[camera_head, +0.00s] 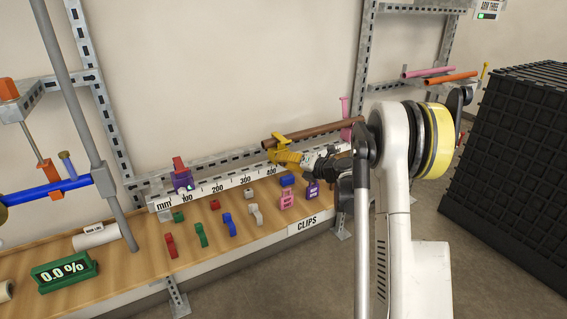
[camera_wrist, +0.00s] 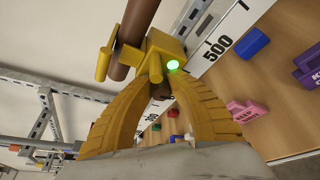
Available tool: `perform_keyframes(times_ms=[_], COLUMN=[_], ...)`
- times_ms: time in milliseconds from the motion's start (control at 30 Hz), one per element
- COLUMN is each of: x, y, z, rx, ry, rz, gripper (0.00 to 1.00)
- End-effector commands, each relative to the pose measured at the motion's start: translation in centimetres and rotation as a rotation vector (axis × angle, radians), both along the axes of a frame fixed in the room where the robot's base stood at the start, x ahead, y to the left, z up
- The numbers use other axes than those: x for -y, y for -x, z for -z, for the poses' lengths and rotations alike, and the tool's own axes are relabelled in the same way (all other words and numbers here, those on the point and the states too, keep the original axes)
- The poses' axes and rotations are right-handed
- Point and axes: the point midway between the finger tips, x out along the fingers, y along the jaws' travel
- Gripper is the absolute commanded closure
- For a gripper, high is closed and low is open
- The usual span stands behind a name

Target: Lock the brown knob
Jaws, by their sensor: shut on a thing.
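A yellow clamp piece (camera_wrist: 160,50) with a lit green light sits against this pipe. Its yellow crossbar handle (camera_wrist: 103,65) sticks out on the pipe's far side and shows above the pipe in the head view (camera_head: 280,138). My gripper (camera_wrist: 158,78) has curved yellow fingers, shut on the clamp piece. A small brown part (camera_wrist: 162,93) shows between the fingers, mostly hidden. I cannot tell if it is the brown knob.
The measuring rail (camera_head: 232,182) runs along the back of the wooden bench. Several coloured clips, including a red one (camera_head: 170,245), lie in front of it. A purple clamp (camera_head: 182,180) stands at the rail's left. A green display (camera_head: 65,271) reads 0.0 %. A black crate (camera_head: 510,150) stands at right.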

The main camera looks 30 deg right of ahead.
Motion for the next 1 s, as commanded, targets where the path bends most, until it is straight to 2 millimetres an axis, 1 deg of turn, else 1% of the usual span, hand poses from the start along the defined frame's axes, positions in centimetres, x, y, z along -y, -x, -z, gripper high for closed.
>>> perform_keyframes(times_ms=[200,600,633,667,700,1000], x=[-0.01,-0.02,-0.03,-0.02,-0.02,0.05], y=[-0.04,-0.04,-0.04,-0.04,-0.04,0.09], z=[0.05,0.02,0.01,0.02,0.02,-0.01], rx=[-0.002,-0.001,-0.001,-0.001,-0.001,-0.002], ry=[-0.044,-0.051,-0.051,-0.051,-0.051,-0.050], rz=[0.000,0.000,0.000,0.000,0.000,0.000], gripper=[1.00,1.00,0.71,0.62,0.57,0.57])
